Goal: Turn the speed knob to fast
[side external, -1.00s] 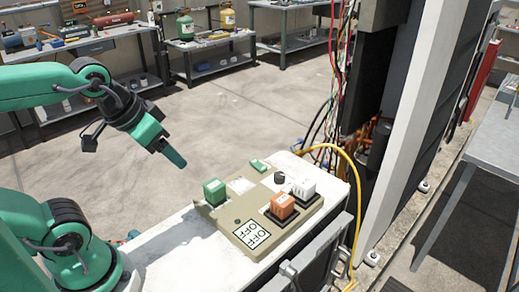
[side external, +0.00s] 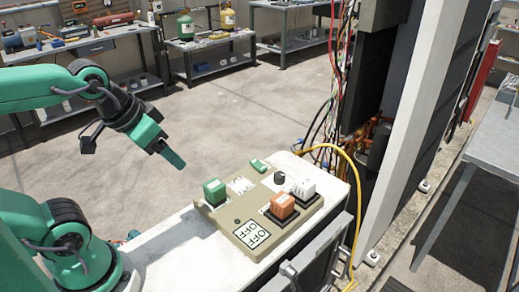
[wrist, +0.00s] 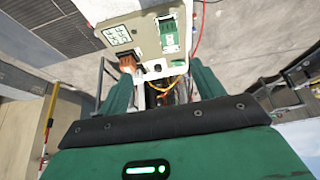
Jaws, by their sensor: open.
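A beige control panel (side external: 235,225) lies on a white cabinet top. A small black round knob (side external: 280,177) stands on its far part; I cannot read its setting. A white block (side external: 303,189) and an orange block (side external: 282,205) sit on dark bases near it. A green block (side external: 214,192) and a flat green piece (side external: 258,166) are on the panel's left and far edges. My gripper (side external: 176,160) is open and empty, in the air left of and above the panel. In the wrist view, my gripper (wrist: 160,85) has its fingers apart, with the panel (wrist: 145,38) beyond them.
A yellow hose (side external: 350,170) and loose wires (side external: 326,120) hang by the open unit at right. A grey metal bracket (side external: 305,265) stands along the cabinet's near edge. The air between gripper and panel is clear.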

